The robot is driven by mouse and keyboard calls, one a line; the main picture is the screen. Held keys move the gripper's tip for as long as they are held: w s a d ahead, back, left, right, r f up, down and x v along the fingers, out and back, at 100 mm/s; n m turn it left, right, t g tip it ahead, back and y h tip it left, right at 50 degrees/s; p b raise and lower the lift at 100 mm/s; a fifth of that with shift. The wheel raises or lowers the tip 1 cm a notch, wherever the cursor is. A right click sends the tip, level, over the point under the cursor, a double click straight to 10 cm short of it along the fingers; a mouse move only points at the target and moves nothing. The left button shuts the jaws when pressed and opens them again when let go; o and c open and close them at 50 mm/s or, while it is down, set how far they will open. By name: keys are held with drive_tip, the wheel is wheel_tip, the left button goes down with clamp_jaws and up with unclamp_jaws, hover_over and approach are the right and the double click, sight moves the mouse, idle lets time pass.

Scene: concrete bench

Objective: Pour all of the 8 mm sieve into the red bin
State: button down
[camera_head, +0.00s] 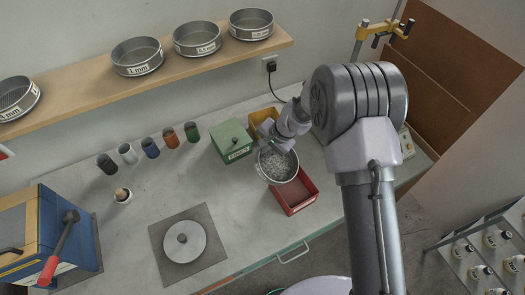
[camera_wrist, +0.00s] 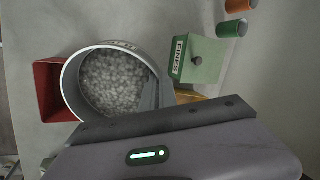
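A round metal sieve (camera_head: 277,165) full of pale grey gravel is held up in the air. In the wrist view the sieve (camera_wrist: 68,82) looks close to level, with the gravel (camera_wrist: 113,83) inside it; writing on its outer wall is too small to read. My gripper (camera_head: 273,146) is shut on the sieve's wall, and one dark finger (camera_wrist: 150,96) shows inside the rim. The red bin (camera_head: 299,204) is below the sieve and partly hidden by it. The bin also shows in the wrist view (camera_wrist: 48,90); its visible part holds no gravel.
A green box (camera_head: 232,140) labelled FINES and a yellow bin (camera_head: 258,116) stand beside the sieve. Several coloured cups (camera_head: 170,138) stand along the back. A shelf (camera_head: 90,85) with several sieves hangs above. A round lidded plate (camera_head: 184,241) lies in front.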

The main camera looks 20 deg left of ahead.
drive_tip(key=shift+s+d+r+y+b, duration=0.1)
drive_tip(key=shift+d+r+y+b, duration=0.3)
drive_tip(key=shift+b, duration=1.6)
drive_tip(key=shift+d+r+y+b, duration=0.1)
drive_tip(key=shift+r+y+b, duration=0.35)
drive_tip(key=shift+b, duration=1.5)
drive_tip(key=d+y+b, duration=0.1)
drive_tip(key=b, duration=0.4)
drive_tip(key=shift+s+d+r+t+y, duration=0.1)
drive_tip(key=shift+r+t+y, duration=0.05)
drive_tip(key=shift+t+y, duration=0.2)
drive_tip(key=d+y+b, duration=0.1)
drive_tip(key=b, duration=0.2)
drive_tip(key=d+r+y+b, duration=0.1)
drive_tip(key=b, duration=0.2)
drive_tip(key=d+y+b, duration=0.1)
drive_tip(key=b, duration=0.3)
drive_tip(key=shift+s+d+r+t+y, duration=0.25)
drive_tip(key=shift+d+r+y, duration=0.05)
drive_tip(key=shift+y, duration=0.1)
drive_tip(key=d+y+b, duration=0.1)
drive_tip(key=b, duration=0.2)
drive_tip(key=shift+s+d+b, duration=0.1)
drive_tip(key=shift+d+b, duration=0.05)
drive_tip(key=shift+b, duration=0.25)
drive_tip(key=d+y+b, duration=0.1)
drive_tip(key=b, duration=0.2)
